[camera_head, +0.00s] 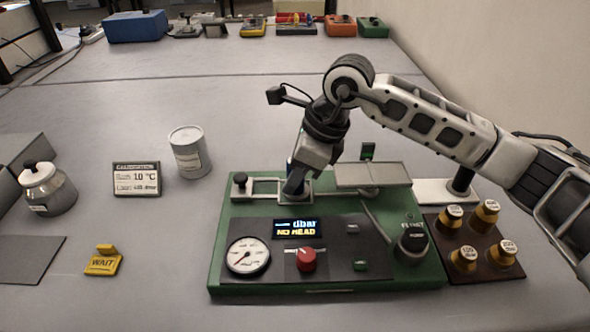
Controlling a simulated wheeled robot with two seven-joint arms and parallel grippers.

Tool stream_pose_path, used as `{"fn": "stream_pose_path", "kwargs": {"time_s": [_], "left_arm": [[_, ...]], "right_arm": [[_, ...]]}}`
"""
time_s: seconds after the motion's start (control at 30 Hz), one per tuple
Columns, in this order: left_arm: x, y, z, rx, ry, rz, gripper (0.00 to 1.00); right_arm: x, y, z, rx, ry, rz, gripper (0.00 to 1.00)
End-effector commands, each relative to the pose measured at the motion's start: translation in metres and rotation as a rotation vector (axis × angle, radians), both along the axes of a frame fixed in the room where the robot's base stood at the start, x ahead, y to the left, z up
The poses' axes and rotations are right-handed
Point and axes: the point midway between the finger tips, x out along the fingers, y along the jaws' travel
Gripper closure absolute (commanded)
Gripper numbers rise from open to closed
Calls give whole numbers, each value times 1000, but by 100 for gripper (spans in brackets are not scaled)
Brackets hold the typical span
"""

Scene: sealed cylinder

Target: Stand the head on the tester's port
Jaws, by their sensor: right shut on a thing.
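The green tester (225,262) stands on the table in front of me. Its display (297,228) reads "dbar" and "NO HEAD". My right gripper (296,188) points down over the metal port plate (266,188) at the tester's back left. It is shut on the head, which is mostly hidden by the fingers. I cannot tell whether the head touches the port. My left gripper is not in view.
A grey can (188,152), a calibration sign (137,179), a metal pot (47,188) and a yellow WAIT tag (103,261) stand left. Several brass weights (463,256) stand right of the tester. The table behind is clear up to a row of boxes.

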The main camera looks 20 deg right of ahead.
Motion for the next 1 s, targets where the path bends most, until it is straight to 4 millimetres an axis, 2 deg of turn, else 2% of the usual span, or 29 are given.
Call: {"fn": "stream_pose_path", "kwargs": {"time_s": [0.27,0.3,0.37,0.63,0.77,0.87,1.0], "left_arm": [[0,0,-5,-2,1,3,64],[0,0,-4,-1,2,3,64],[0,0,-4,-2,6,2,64],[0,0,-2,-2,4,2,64],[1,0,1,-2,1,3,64],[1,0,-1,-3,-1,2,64],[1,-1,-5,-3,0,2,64]], "right_arm": [[0,0,-3,0,-1,0,100],[0,0,-3,0,-1,0,66],[0,0,-2,0,-1,0,50],[0,0,-1,0,-1,0,50],[0,-1,5,0,-2,-1,50],[-2,-7,18,1,-5,-2,50],[-7,-17,47,0,-7,-2,50]]}}
